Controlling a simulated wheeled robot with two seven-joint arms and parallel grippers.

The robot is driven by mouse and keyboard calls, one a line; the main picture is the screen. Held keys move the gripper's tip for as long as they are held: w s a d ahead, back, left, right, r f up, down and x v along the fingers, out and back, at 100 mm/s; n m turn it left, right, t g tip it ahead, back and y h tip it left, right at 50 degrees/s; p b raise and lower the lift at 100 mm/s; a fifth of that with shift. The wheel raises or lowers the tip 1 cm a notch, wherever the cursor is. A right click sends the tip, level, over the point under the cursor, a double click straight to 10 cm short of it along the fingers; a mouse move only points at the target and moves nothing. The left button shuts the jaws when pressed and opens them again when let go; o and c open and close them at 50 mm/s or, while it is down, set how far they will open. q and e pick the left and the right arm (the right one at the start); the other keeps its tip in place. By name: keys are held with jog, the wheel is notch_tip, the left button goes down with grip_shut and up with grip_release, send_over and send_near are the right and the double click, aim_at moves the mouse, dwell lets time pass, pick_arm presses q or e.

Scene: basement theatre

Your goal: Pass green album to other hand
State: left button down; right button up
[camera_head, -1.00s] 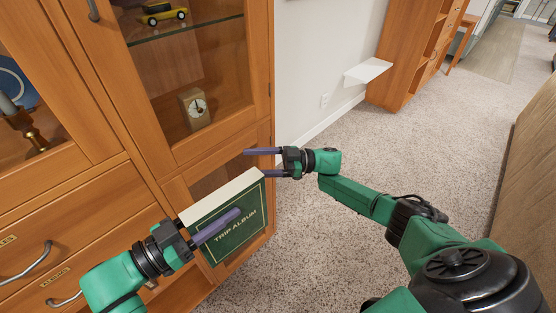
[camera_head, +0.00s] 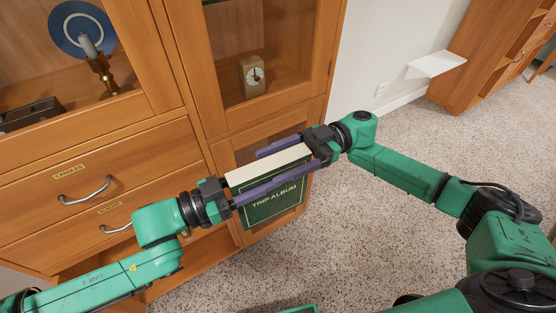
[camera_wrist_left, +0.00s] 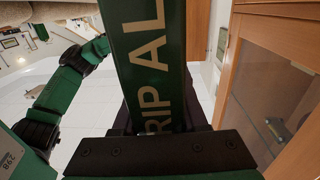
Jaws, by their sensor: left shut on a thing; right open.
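The green album (camera_head: 272,205), with a cream page edge on top and "TRIP ALBUM" on its cover, is held upright in front of the cabinet. My left gripper (camera_head: 262,184) is shut on it from the left side, one purple finger across the front cover. My right gripper (camera_head: 283,164) is open at the album's right end, its fingers on either side of the top part; I cannot tell whether they touch it. In the left wrist view the album (camera_wrist_left: 150,60) rises from between the jaws, its lettering partly hidden.
The wooden cabinet (camera_head: 155,150) stands close behind the album, with handled drawers at left. A candlestick (camera_head: 102,75) and a small clock (camera_head: 251,76) are behind its glass. Carpet (camera_head: 375,230) is clear at right, below a white wall shelf (camera_head: 437,63).

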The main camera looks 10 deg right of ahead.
pick_arm(q)
jog(key=shift+r, duration=0.1)
pick_arm(e)
jog(key=shift+a, duration=0.1)
grip_shut()
pick_arm(q)
jog(key=shift+s+d, duration=0.1)
jog(key=shift+s, duration=0.05)
dwell(1.1)
jog(key=shift+c, duration=1.8)
grip_release()
pick_arm(e)
jog(key=shift+r, duration=0.1)
